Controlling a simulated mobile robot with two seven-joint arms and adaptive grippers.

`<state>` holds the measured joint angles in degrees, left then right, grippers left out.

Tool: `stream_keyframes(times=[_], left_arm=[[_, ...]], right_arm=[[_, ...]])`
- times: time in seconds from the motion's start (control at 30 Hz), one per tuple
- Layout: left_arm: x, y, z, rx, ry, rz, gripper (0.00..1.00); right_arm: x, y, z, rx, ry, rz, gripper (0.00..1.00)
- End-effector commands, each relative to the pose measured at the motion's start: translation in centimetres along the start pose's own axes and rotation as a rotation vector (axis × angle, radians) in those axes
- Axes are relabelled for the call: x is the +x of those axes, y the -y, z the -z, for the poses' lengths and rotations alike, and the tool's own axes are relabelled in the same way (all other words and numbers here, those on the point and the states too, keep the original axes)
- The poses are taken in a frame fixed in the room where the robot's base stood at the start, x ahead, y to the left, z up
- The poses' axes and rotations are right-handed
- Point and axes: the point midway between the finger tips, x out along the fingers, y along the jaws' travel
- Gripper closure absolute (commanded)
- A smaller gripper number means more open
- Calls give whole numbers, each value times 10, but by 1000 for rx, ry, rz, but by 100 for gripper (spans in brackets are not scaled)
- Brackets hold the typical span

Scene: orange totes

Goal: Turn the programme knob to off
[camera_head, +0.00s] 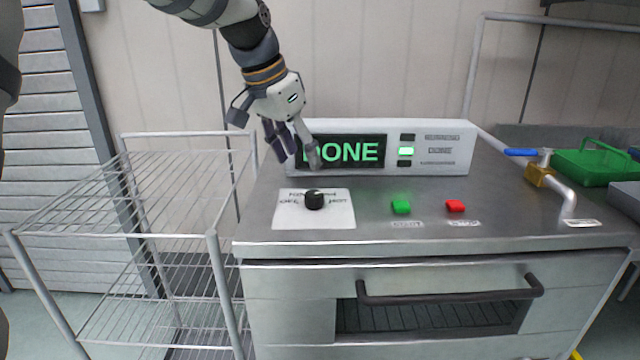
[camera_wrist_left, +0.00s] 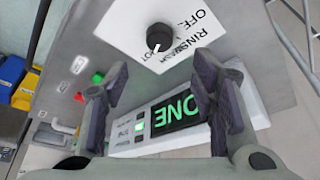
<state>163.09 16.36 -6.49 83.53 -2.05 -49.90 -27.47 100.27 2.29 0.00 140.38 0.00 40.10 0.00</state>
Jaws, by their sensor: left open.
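The programme knob (camera_head: 314,200) is a round black knob on a white label plate (camera_head: 288,214) on the steel top. OFF is printed to its left, HOT to its right and a partly legible label behind it. The knob also shows in the left wrist view (camera_wrist_left: 159,38), beyond the fingertips. My left gripper (camera_head: 298,157) is open and empty, above and behind the knob, in front of the display, not touching the knob. It also shows in the left wrist view (camera_wrist_left: 161,75). My right gripper is out of view.
The display box (camera_head: 420,128) behind the knob reads DONE in green, with a lit green lamp. A green button (camera_head: 401,207) and a red button (camera_head: 455,206) sit right of the knob. A wire rack (camera_head: 130,200) stands left; a valve pipe (camera_head: 560,185) and green tote (camera_head: 597,165) are right.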

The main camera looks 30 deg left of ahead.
Motion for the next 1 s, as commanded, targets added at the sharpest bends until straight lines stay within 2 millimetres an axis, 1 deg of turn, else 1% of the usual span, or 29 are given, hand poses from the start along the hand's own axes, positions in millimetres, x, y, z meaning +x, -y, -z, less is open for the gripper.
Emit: stream_keyframes(times=[0.03, 0.1, 0.2, 0.3, 0.4, 0.5, 0.73, 0.93, 1.0], left_arm=[[15, 0, -2, 0, 7, -3, 48], [34, 0, -2, 0, 7, -3, 48], [59, -1, -1, -1, 6, -3, 48], [77, 0, -1, -1, 3, -1, 48], [89, 0, -1, 0, 2, -1, 48], [94, 0, 0, 0, -1, 0, 48], [95, 0, 0, 0, 0, -1, 48], [95, 0, 0, 0, 0, -1, 93], [95, 0, 0, 0, 1, -1, 95]], right_arm=[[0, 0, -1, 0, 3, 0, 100], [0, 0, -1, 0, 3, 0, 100], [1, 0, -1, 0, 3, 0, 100], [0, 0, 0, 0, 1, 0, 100], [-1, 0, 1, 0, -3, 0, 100], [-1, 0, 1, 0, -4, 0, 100], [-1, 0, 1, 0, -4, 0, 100], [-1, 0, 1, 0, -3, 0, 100], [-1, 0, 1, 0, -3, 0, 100]])
